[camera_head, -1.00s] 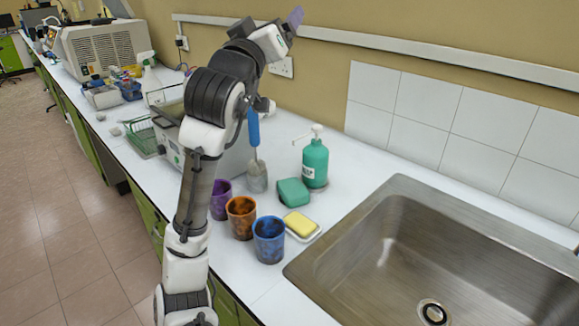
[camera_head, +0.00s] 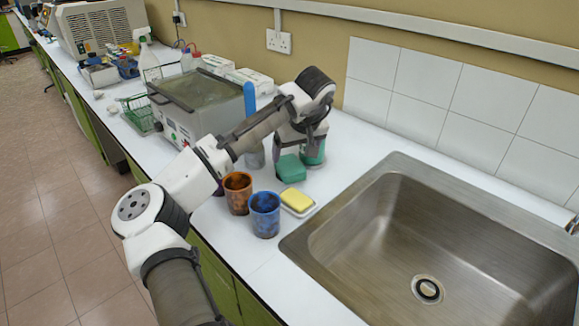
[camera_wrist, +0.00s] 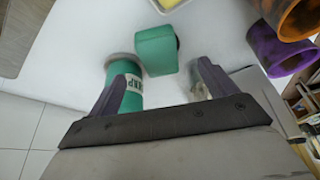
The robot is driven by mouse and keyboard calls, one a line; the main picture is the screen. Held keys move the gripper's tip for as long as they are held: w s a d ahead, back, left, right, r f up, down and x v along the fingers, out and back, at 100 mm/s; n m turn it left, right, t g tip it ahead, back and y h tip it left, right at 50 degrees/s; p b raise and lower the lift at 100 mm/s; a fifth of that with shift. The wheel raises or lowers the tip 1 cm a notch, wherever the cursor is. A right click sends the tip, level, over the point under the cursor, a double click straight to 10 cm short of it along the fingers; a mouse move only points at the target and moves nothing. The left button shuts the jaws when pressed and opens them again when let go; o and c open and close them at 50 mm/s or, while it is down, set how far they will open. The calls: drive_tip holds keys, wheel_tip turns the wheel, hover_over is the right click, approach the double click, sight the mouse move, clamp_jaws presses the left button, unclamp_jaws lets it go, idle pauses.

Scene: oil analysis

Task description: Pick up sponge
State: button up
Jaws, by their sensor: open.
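A green block (camera_head: 290,168), which looks like the sponge, lies on the white counter in front of the green pump bottle (camera_head: 314,152). In the wrist view the green block (camera_wrist: 156,50) shows between and beyond the fingertips of my gripper (camera_wrist: 162,83). My gripper is open and empty, apart from the block. The green bottle (camera_wrist: 131,92) is behind the left finger in that view. In the head view my wrist hangs over the bottle's top and hides it. A yellow block (camera_head: 296,199), perhaps soap, lies in a white dish (camera_head: 300,212) in front of the green block.
A blue cup (camera_head: 265,215) and an orange-brown cup (camera_head: 237,194) stand left of the dish; a purple cup (camera_wrist: 280,52) shows in the wrist view. A blue-handled brush (camera_head: 250,104) stands behind them. The sink (camera_head: 400,170) is to the right. A bath-like device (camera_head: 185,125) stands at left.

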sight(292, 166)
drive_tip(key=shift+w+p+x, duration=0.15)
drive_tip(key=shift+p+x, duration=0.4)
drive_tip(key=shift+x, duration=1.4)
drive_tip(key=shift+w+p+x, duration=0.15)
drive_tip(key=shift+p+x, duration=0.4)
drive_tip(key=shift+x, duration=1.4)
drive_tip(key=shift+d, duration=0.15)
drive_tip(key=c, duration=1.2)
drive_tip(key=shift+o, duration=0.2)
drive_tip(key=shift+r, duration=0.1)
drive_tip(key=shift+s+d+r+b, duration=0.2)
drive_tip(key=shift+s+r+b, duration=0.1)
drive_tip(key=shift+s, duration=0.1)
drive_tip(key=s+d+r+b, duration=0.1)
drive_tip(key=s+r, duration=0.1)
drive_tip(key=s, duration=0.2)
drive_tip(key=s+d+r+b, duration=0.1)
drive_tip(key=s+d+r, duration=0.1)
drive_tip(key=s+r, duration=0.1)
drive_tip(key=s+d+r+b, duration=0.1)
drive_tip(key=s+d+r, duration=0.1)
drive_tip(key=s, duration=0.3)
drive_tip(key=shift+s+r, duration=0.1)
drive_tip(key=shift+r, duration=0.05)
drive_tip(key=shift+c, duration=0.8)
